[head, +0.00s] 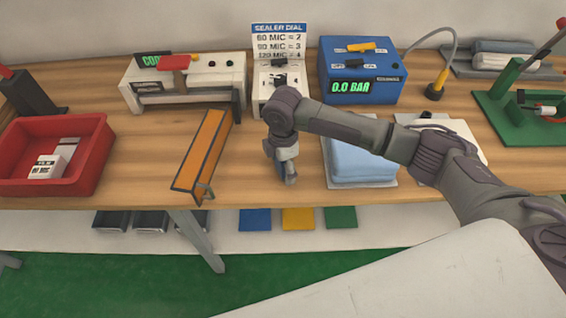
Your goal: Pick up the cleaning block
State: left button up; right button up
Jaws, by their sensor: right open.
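I cannot tell for sure which object is the cleaning block; none carries a readable label with that name. My right gripper (283,176) points down over the wooden bench, between the long orange piece and the light blue block. Its fingers are open, small and partly hidden by the wrist. A bluish patch shows at the fingers, and I cannot tell whether it is part of the gripper or a thing behind it. The light blue block (357,166) lies on a pale sheet, partly behind my right forearm. My left gripper is not in view.
The long orange piece (203,150) lies left of the gripper. A red bin (95,160) holds small white boxes. A white sealer (185,82), a dial unit (280,80) and a blue pressure box (362,72) line the back. A green stand (520,125) is at right.

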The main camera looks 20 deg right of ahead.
jog(key=c, duration=1.4)
jog(key=shift+o, duration=0.2)
jog(key=shift+r, duration=0.15)
jog(key=r+b, duration=0.1)
jog(key=r, duration=0.3)
jog(key=shift+d, duration=0.2)
jog(key=s+d+r+b, duration=0.1)
jog(key=s+d+r, duration=0.55)
jog(key=d, duration=0.35)
jog(key=s+a+r+m, duration=0.2)
jog(key=s+a+m, duration=0.4)
jog(key=m, duration=1.3)
jog(key=shift+s+a, duration=0.2)
jog(key=shift+s, duration=0.3)
